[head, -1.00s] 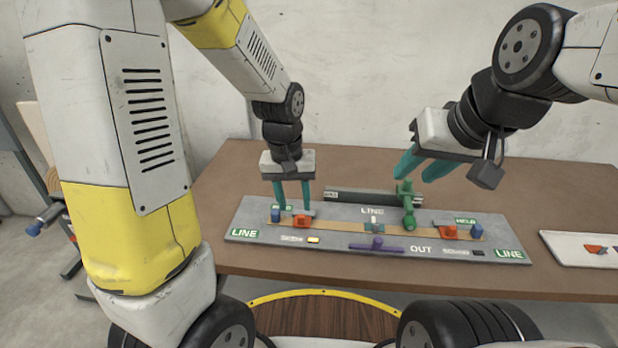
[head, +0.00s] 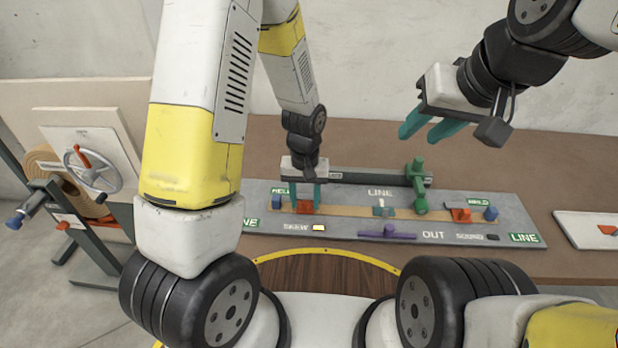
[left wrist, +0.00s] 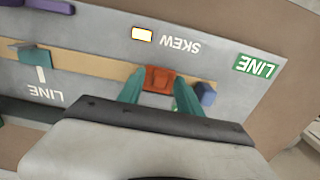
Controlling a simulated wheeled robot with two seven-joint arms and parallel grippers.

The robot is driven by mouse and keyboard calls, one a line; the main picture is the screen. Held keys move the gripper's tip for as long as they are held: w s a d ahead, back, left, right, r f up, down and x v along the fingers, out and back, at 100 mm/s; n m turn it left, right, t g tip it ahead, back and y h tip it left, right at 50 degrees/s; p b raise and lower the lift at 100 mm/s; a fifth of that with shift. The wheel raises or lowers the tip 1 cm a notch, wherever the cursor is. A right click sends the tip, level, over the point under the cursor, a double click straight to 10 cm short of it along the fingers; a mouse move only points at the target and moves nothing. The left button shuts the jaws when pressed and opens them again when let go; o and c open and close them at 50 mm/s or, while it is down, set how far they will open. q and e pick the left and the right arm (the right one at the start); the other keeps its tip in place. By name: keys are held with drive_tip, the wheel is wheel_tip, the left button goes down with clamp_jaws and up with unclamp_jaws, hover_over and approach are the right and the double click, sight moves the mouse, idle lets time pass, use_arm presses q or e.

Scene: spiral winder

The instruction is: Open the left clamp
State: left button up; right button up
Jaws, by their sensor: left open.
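The left clamp is an orange-red block (head: 304,206) at the left end of the tan strip (head: 345,210) on the grey panel. My left gripper (head: 304,195) is lowered over it, with one teal finger on each side. In the left wrist view the orange clamp (left wrist: 160,79) lies between the two open fingertips (left wrist: 158,92). Whether the fingers touch it I cannot tell. A blue block (head: 277,201) sits just left of the clamp. My right gripper (head: 432,127) hangs empty above the back right of the panel, its teal fingers apart.
A second orange clamp (head: 461,215) with a blue block (head: 491,213) sits at the right end. A green post and bar (head: 419,187) stands behind the strip. A purple handle (head: 386,232) is at the front. A white tray (head: 590,229) lies at right. A handwheel (head: 92,168) stands at left.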

use_arm(q)
drive_tip(key=shift+f, duration=0.3)
clamp_jaws()
